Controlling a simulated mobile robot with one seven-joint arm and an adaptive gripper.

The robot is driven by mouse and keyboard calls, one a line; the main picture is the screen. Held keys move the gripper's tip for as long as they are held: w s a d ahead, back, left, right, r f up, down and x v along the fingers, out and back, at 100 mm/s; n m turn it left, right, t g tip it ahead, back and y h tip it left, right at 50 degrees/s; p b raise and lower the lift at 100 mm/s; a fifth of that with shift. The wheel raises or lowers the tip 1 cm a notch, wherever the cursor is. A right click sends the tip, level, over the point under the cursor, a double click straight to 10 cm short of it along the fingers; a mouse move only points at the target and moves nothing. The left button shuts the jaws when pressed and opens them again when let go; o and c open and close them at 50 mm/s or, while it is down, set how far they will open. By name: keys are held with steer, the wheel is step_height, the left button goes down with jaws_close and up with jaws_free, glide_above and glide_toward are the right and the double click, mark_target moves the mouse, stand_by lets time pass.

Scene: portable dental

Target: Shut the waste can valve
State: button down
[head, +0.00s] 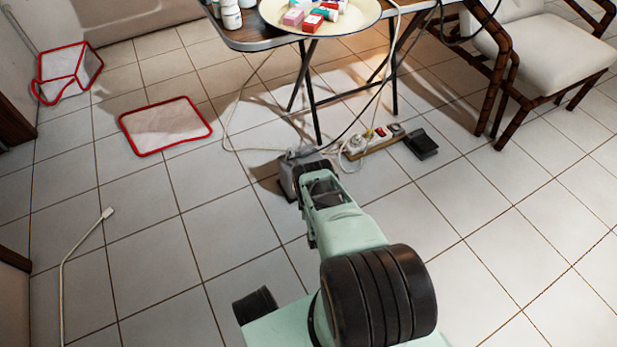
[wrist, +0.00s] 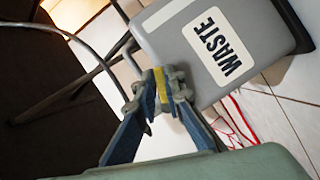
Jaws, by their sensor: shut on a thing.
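The grey waste can (wrist: 185,38) fills the upper right of the wrist view, with a white label reading WASTE. In the head view the can (head: 286,178) stands on the tiled floor, partly hidden behind my arm. My gripper (wrist: 162,92) is beside the can, its two blue fingers closed together at the tips. A small yellow part (wrist: 160,84) shows between the fingertips; it appears to be the valve's handle. The fingers cover most of the valve, so its exact angle cannot be told. In the head view my gripper (head: 308,172) is at the can.
A folding table (head: 260,38) with a round tray (head: 352,22) stands behind the can. A power strip (head: 372,143), cables and a black pedal (head: 421,144) lie to the right. A red-edged bin (head: 68,72) and a red-edged square (head: 166,124) are at left. Front floor is mostly clear.

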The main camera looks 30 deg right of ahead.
steer(key=shift+w+r, duration=0.15)
steer(key=c, duration=2)
jaws_free()
step_height(320, 180, up, 10)
